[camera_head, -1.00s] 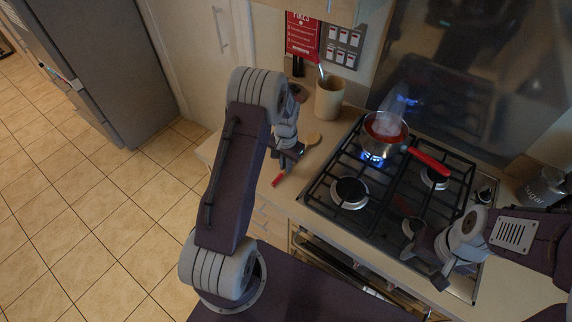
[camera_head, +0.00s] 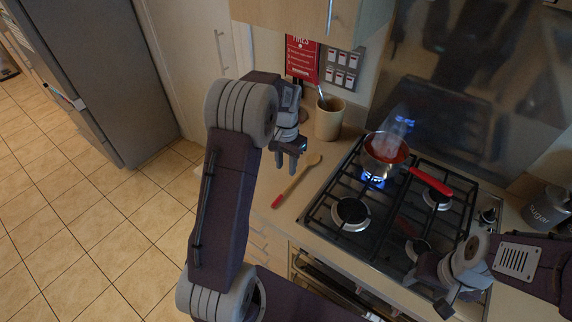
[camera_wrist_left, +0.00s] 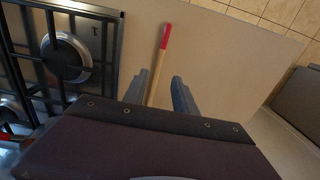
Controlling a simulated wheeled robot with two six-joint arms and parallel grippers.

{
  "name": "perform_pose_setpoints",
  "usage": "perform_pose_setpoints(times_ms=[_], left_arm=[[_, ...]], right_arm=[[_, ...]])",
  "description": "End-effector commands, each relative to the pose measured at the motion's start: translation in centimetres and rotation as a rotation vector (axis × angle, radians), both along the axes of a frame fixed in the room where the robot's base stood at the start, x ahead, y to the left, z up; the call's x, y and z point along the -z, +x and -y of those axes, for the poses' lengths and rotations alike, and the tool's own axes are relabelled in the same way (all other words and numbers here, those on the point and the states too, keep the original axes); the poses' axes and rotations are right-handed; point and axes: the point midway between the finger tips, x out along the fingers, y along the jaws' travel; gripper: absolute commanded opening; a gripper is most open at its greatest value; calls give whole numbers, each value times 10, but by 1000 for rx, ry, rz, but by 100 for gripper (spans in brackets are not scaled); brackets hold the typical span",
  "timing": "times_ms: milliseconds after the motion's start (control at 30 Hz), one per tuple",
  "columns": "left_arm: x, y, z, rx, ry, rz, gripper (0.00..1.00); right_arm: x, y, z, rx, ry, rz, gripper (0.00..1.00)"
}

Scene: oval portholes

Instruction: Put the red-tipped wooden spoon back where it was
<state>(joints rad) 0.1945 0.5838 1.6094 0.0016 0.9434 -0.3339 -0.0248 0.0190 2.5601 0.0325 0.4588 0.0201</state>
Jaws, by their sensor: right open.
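The wooden spoon (camera_head: 297,181) with a red handle tip lies on the counter left of the stove, its bowl toward the back. In the left wrist view the spoon's red tip (camera_wrist_left: 165,37) shows, and its handle runs down between my fingers. My left gripper (camera_head: 288,168) is open and empty, above and apart from the spoon. Its two fingers also show in the left wrist view (camera_wrist_left: 160,92). My right gripper (camera_head: 444,296) is open at the front right of the stove, with nothing seen in it.
A beige crock (camera_head: 329,121) with a utensil (camera_head: 321,95) in it stands behind the spoon. A red-handled pan (camera_head: 385,157) sits over a lit blue flame on the gas stove (camera_head: 352,190). A sugar canister (camera_head: 546,207) is at the right. The cabinet (camera_head: 290,20) overhangs the back.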

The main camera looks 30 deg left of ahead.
Motion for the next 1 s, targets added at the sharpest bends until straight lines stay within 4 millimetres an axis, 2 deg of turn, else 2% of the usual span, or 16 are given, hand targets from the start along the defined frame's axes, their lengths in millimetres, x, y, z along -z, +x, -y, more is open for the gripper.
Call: perform_pose_setpoints(times_ms=[100,233,300,367,500,600,700,800,1000], left_arm=[[-9,0,0,0,0,0,33],[-11,-2,1,-1,-1,-1,33],[-12,-12,11,-8,-1,6,33],[-12,-32,26,-26,-3,17,33],[-6,-96,64,-87,-12,60,33],[1,-139,79,-126,-19,82,33],[7,-166,86,-151,-24,97,33],[9,-176,88,-162,-26,100,33],[10,-177,88,-163,-26,99,33]], right_arm=[[1,0,0,0,0,0,55],[1,0,0,0,0,0,55],[0,0,0,0,0,0,55],[0,0,0,0,0,0,55],[1,0,0,0,0,0,55],[1,0,0,0,0,0,55],[1,0,0,0,0,0,55],[1,0,0,0,0,0,55],[1,0,0,0,0,0,55]])
